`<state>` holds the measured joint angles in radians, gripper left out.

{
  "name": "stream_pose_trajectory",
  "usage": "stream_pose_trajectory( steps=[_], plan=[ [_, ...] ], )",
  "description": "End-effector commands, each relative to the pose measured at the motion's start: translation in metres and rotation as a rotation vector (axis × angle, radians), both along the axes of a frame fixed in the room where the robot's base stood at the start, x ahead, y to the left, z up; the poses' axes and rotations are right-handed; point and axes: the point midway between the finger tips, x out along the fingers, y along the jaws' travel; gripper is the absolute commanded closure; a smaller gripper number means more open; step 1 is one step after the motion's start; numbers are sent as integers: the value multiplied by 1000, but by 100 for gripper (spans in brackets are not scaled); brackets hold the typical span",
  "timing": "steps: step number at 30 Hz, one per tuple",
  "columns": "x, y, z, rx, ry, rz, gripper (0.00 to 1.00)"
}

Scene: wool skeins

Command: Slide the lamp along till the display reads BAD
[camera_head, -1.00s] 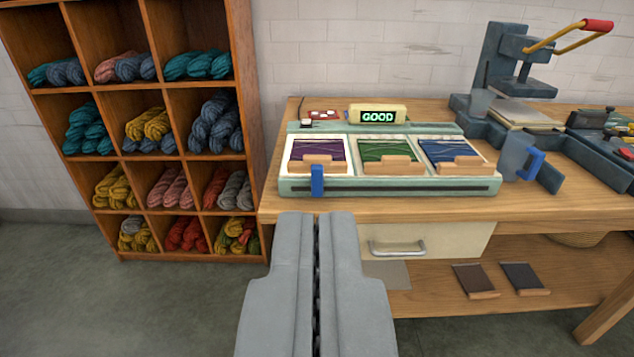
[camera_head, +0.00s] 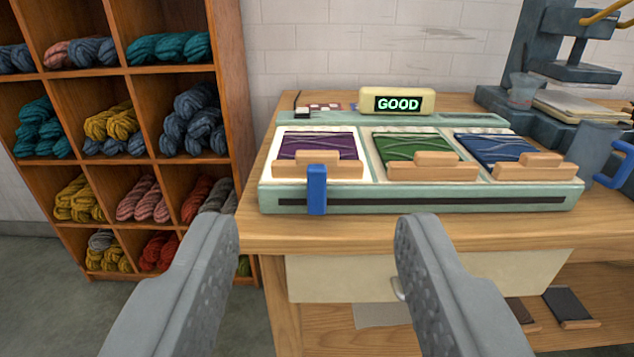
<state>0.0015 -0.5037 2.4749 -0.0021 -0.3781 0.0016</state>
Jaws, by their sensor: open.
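The pale green display device (camera_head: 420,197) sits on the wooden bench. Its display (camera_head: 398,103) reads GOOD in green letters. Three sample cards stand in its bays: purple (camera_head: 312,146), green (camera_head: 405,146) and blue (camera_head: 495,149), each with a wooden holder in front. The bay around the purple card looks brightly lit. A blue upright tab (camera_head: 317,189), which seems to be the lamp's handle, stands at the left part of the dark front slot (camera_head: 450,202). My gripper (camera_head: 318,225) is open and empty, in front of the device and apart from the tab. No separate lamp body shows.
A wooden shelf (camera_head: 243,130) of wool skeins stands at the left. A drawer (camera_head: 470,273) with a handle is under the bench top. A grey press (camera_head: 560,60) and a blue-handled jug (camera_head: 590,150) stand at the right. The front bench edge is clear.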

Motion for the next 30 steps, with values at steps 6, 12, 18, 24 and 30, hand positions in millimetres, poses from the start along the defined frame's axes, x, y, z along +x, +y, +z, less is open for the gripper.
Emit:
stream_pose_trajectory(
  steps=[6,12,18,24,30],
  plan=[
    [40,0,-51,0,-1,0,55],
    [66,0,-93,0,-11,0,55],
    [78,0,-118,0,-18,1,55],
    [84,0,-124,0,-22,1,55],
    [103,0,-124,0,-21,1,55]
  ],
)
